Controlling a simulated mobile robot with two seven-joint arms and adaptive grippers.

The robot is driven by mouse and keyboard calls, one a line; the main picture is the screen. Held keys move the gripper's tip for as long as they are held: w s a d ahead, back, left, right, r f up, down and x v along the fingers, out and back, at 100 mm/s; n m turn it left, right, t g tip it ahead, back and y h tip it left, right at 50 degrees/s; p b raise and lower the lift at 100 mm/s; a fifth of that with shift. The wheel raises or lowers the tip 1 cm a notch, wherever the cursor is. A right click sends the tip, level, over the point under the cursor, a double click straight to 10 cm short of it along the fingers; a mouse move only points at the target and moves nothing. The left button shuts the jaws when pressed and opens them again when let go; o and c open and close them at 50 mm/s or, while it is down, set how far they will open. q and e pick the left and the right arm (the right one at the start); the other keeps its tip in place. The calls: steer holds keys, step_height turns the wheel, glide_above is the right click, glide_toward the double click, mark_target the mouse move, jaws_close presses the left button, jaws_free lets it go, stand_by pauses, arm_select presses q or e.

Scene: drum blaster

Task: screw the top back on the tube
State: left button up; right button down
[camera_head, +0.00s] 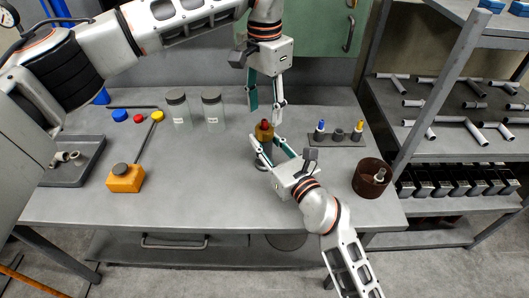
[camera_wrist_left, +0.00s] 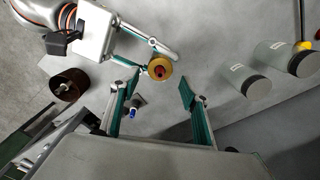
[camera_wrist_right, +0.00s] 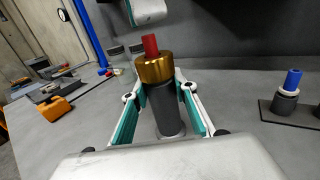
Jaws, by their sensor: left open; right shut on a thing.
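The tube (camera_wrist_right: 165,112) is a dark grey cylinder standing upright on the bench. A brass top (camera_wrist_right: 154,69) with a red nub (camera_wrist_right: 150,45) sits on its upper end; I cannot tell how tightly it is threaded. The brass top also shows in the head view (camera_head: 264,133) and in the left wrist view (camera_wrist_left: 160,68). My right gripper (camera_head: 266,146) is shut on the tube, with a finger on either side below the brass. My left gripper (camera_head: 266,108) is open and empty, pointing down just above the red nub, its fingers spread apart.
Two grey-lidded jars (camera_head: 213,110) stand left of the tube. An orange block (camera_head: 125,178) and a tray (camera_head: 72,162) lie at left.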

mark_target(265, 120)
arm_select(q)
steer(key=shift+f, duration=2.95)
